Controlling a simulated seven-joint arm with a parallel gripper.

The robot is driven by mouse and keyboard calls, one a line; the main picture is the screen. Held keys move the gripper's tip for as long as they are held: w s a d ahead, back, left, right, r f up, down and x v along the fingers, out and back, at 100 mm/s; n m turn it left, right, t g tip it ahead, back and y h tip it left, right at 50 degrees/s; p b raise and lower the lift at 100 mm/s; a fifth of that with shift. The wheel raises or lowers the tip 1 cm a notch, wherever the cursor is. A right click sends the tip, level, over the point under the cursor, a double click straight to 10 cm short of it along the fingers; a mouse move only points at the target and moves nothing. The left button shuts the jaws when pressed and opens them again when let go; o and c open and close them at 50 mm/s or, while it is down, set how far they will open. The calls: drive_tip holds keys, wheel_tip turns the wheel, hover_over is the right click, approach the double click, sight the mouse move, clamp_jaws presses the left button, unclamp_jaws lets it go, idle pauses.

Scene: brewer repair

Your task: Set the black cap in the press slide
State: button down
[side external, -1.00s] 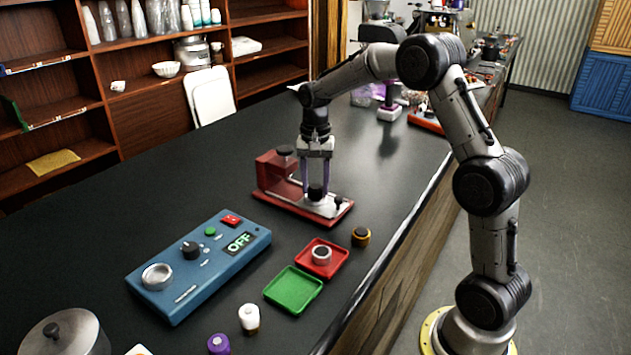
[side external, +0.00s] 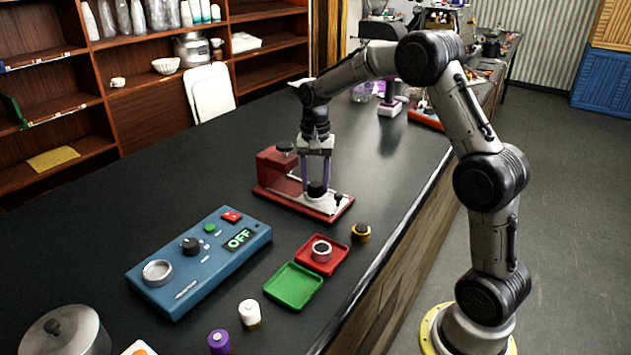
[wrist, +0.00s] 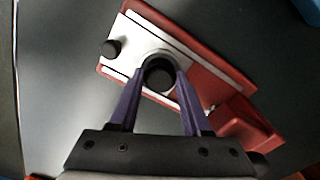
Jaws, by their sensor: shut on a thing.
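The red press (side external: 275,172) stands on the dark counter, with a pale metal slide (side external: 325,204) on its base. My gripper (side external: 317,186) is over the slide with its purple fingers pointing down, shut on the black cap (side external: 316,187). In the wrist view the black cap (wrist: 160,76) sits between the fingertips (wrist: 159,72), over the pale slide (wrist: 128,38). The cap is at or very close to the slide; I cannot tell whether it is seated. A small black knob (wrist: 111,48) stands at the slide's end.
A blue control box (side external: 200,262) with an OFF display lies front left. A red tray (side external: 338,262) holding a ringed part, a green tray (side external: 293,287), and orange (side external: 361,233), white (side external: 249,314) and purple (side external: 219,341) capped pieces lie in front.

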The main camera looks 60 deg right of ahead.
drive_tip(key=shift+f, duration=0.2)
idle(0.4)
unclamp_jaws()
idle(0.3)
drive_tip(key=shift+r, duration=4.1)
